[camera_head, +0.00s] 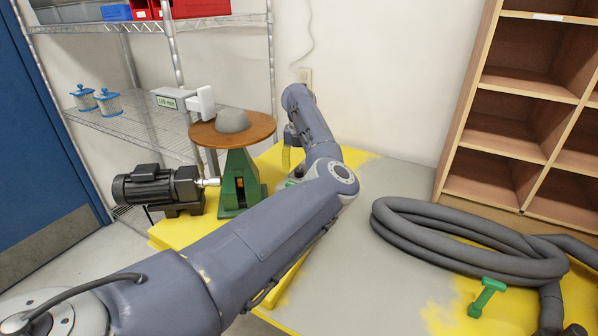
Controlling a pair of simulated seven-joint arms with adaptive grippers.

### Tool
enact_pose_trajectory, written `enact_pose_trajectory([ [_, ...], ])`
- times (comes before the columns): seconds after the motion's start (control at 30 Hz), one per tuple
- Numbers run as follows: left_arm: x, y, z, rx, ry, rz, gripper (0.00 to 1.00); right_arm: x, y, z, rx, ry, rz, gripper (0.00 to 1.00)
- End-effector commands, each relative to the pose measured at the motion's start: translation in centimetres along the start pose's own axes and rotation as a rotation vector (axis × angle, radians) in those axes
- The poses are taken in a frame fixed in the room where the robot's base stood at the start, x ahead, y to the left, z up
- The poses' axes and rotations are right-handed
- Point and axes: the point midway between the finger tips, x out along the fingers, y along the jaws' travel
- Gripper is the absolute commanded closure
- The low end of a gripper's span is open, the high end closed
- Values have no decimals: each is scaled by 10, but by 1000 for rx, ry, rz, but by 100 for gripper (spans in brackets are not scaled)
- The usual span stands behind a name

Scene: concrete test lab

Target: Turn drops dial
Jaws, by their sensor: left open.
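The flow table has a round brown top (257,128) with a grey mound (232,120) on it and a green pedestal (238,180). A black motor (158,188) joins the pedestal's left side by a shaft. A grey box with a small display (172,98) stands behind it, beside a white block (203,102). No drops dial can be clearly made out. My left arm crosses the front and bends at the bench's middle. My left gripper (287,152) is small and partly hidden by the arm, right of the brown top. It is open. My right gripper is out of view.
A coiled grey hose (460,240) and a green-handled tool (487,297) lie on the right of the grey and yellow bench (375,270). Wooden shelves (510,135) stand behind at right. A wire rack (140,127) with blue-capped jars (107,102) stands at left.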

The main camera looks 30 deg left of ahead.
Motion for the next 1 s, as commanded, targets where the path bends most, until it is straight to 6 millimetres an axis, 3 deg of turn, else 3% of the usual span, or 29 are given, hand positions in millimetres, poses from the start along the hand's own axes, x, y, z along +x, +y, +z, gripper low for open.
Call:
enact_pose_trajectory([
  [0.2,12,0,0,1,0,1,48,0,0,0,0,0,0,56],
  [0.6,14,0,0,1,0,0,49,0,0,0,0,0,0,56],
  [1.0,14,0,0,1,0,0,96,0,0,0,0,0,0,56],
])
